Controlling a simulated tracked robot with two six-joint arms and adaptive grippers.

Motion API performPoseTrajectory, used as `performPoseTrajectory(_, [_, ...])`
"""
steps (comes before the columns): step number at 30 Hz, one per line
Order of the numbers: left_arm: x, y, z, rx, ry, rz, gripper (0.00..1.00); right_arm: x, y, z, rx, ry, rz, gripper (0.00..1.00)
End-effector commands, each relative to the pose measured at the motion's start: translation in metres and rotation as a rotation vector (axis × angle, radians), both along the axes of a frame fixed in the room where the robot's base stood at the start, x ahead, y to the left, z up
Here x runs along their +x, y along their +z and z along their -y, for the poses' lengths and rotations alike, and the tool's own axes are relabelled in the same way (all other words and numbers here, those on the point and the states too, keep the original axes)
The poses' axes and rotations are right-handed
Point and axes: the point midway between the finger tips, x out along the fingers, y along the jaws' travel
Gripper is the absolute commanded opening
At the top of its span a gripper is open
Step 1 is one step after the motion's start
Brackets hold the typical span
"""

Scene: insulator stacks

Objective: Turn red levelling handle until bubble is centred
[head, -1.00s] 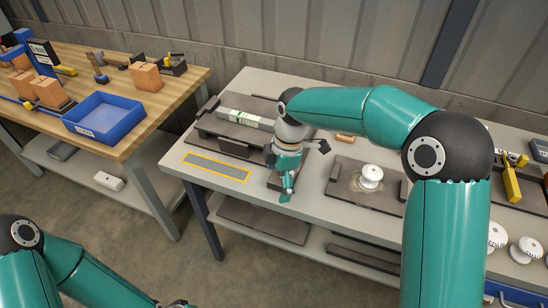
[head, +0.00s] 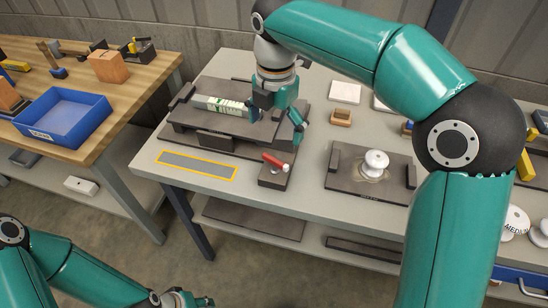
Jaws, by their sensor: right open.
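The red levelling handle (head: 274,160) sticks up at a slant from a dark block (head: 270,181) at the front of the grey bench. A white spirit level with green marks (head: 220,104) lies on a dark stepped plate (head: 215,130) behind it; its bubble is too small to read. My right gripper (head: 284,119) is open and empty, pointing down over the plate's right end, behind the handle and apart from it. It is close to the level's right end; I cannot tell if they touch. My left gripper (head: 186,301) is low at the bottom edge, away from the bench, its fingers unclear.
A yellow-framed grey strip (head: 197,165) lies left of the handle block. A white insulator (head: 376,163) stands on a dark tray (head: 342,181) to the right. A small wooden block (head: 341,117) is behind.

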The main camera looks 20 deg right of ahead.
Motion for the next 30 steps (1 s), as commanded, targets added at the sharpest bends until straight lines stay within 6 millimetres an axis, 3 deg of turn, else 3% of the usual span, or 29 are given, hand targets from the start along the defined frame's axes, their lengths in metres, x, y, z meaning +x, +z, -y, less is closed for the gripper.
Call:
performPoseTrajectory(6, [0.0, -0.008, 0.0, 0.0, 0.0, 0.0, 0.4, -0.001, -0.05, 0.0, -0.002, 0.0, -0.004, 1.0])
performPoseTrajectory(12, [0.0, -0.01, 0.0, 0.0, 0.0, 0.0, 0.4, 0.0, -0.08, -0.001, 0.0, 0.001, -0.001, 1.0])
performPoseTrajectory(18, [0.0, -0.011, 0.0, 0.0, 0.0, 0.0, 0.4, 0.0, -0.093, -0.001, 0.001, 0.001, -0.001, 1.0])
performPoseTrajectory(27, [0.0, -0.011, 0.0, 0.0, 0.0, 0.0, 0.4, 0.0, -0.095, -0.001, 0.001, 0.001, -0.001, 1.0])
performPoseTrajectory(30, [0.0, -0.011, 0.0, 0.0, 0.0, 0.0, 0.4, 0.0, -0.095, -0.001, 0.001, 0.001, -0.001, 0.83])
